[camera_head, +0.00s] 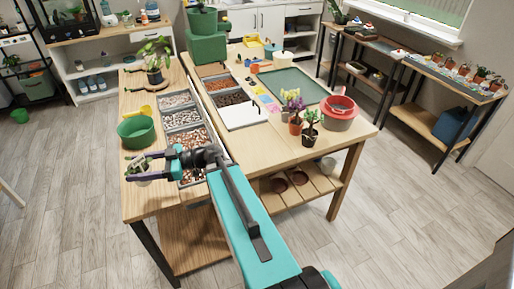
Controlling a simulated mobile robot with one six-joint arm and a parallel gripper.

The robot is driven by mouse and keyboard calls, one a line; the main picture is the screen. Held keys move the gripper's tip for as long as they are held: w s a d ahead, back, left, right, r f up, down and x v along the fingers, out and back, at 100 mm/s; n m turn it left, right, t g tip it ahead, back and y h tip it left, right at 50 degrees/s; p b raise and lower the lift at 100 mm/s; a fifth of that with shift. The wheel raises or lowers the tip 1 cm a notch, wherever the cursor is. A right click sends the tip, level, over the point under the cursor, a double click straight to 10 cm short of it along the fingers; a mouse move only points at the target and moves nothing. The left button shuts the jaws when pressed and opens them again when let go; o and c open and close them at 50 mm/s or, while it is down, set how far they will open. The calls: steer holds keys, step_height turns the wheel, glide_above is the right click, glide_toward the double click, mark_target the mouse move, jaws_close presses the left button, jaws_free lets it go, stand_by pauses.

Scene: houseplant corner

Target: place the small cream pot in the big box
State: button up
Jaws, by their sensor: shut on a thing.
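My gripper (135,169) is at the left front of the wooden table (262,150), near its left edge. It is shut on a small cream pot (143,181) with a little green plant, partly hidden by the fingers. A large green box (207,49) stands at the back of the table, far from my gripper, with another green container on top of it. A blue box (455,124) sits on the lower shelf of the right-hand bench. I cannot tell for sure which is the big box.
A green bowl (137,138) stands just behind my gripper. Trays of pebbles and soil (183,118) run along the table. Potted flowers (294,122), a red bowl (338,106) and a green mat (291,84) are at the right. The table's front right is clear.

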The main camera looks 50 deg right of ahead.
steer(key=d+m+t+h+b, duration=0.5)
steer(key=d+h+b, duration=0.1)
steer(key=d, duration=2)
steer(key=s+d+r+m+t+h+b, duration=0.1)
steer(key=s+d+m+h+b, duration=0.1)
steer(key=d, duration=1)
steer(key=s+d+r+m+t+h+b, duration=0.1)
steer(key=s+d+m+h+b, duration=0.1)
steer(key=s+d+h, duration=0.4)
steer(key=s+d+m, duration=0.1)
steer(key=s+d, duration=0.2)
steer(key=d, duration=0.3)
steer(key=shift+s+r+m, duration=0.2)
steer(key=shift+r+m, duration=0.15)
steer(key=shift+m, duration=0.05)
step_height(320, 180, down, 6)
steer(key=shift+f+p, duration=0.15)
steer(key=shift+p, duration=0.25)
steer(key=shift+f+p, duration=0.35)
steer(key=shift+f, duration=1.5)
